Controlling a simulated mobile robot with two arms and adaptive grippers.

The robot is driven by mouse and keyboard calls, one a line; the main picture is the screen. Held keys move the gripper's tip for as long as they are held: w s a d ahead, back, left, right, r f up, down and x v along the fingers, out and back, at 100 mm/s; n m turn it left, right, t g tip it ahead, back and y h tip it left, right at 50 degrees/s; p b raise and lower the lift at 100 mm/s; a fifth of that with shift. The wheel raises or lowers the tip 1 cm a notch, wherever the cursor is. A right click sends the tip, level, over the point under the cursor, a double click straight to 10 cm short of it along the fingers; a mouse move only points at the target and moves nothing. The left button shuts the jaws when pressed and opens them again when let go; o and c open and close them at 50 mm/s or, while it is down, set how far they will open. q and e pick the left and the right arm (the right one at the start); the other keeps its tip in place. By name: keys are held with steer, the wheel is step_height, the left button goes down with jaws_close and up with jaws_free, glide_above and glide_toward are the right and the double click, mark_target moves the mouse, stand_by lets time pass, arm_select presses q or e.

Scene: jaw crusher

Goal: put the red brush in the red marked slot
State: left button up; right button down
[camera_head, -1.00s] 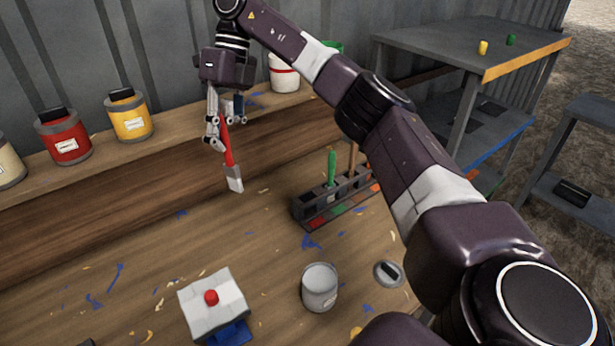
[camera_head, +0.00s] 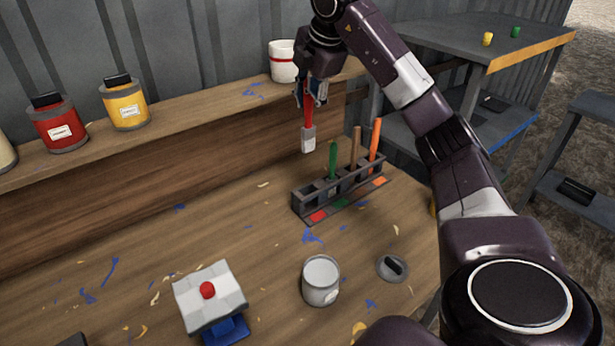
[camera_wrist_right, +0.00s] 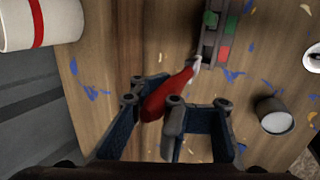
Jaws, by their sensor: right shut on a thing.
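My right gripper (camera_head: 311,92) is shut on the red brush (camera_head: 308,128) by its handle. The brush hangs nearly upright, with its pale bristle end down, in the air above and behind the left end of the brush rack. The right wrist view shows its red handle (camera_wrist_right: 167,95) between the fingers. The dark rack (camera_head: 300,203) stands on the workbench. Its red mark (camera_head: 318,216) is at the left end, and the slot by that mark looks empty. A green, a brown and an orange brush stand in the other slots. My left gripper is not in view.
A grey can (camera_head: 320,283) and a round lid (camera_head: 392,267) stand in front of the rack. A box with a red button (camera_head: 208,290) is at front left. Paint cans and a white bucket (camera_head: 283,62) line the raised shelf behind.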

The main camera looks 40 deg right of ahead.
step_height(320, 180, down, 20)
steer(key=shift+r+p, duration=0.15)
steer(key=shift+p, duration=0.2)
steer(key=shift+f, duration=0.2)
steer(key=c, duration=1.4)
jaws_free()
steer(key=shift+r, duration=0.1)
steer(key=shift+o, duration=0.2)
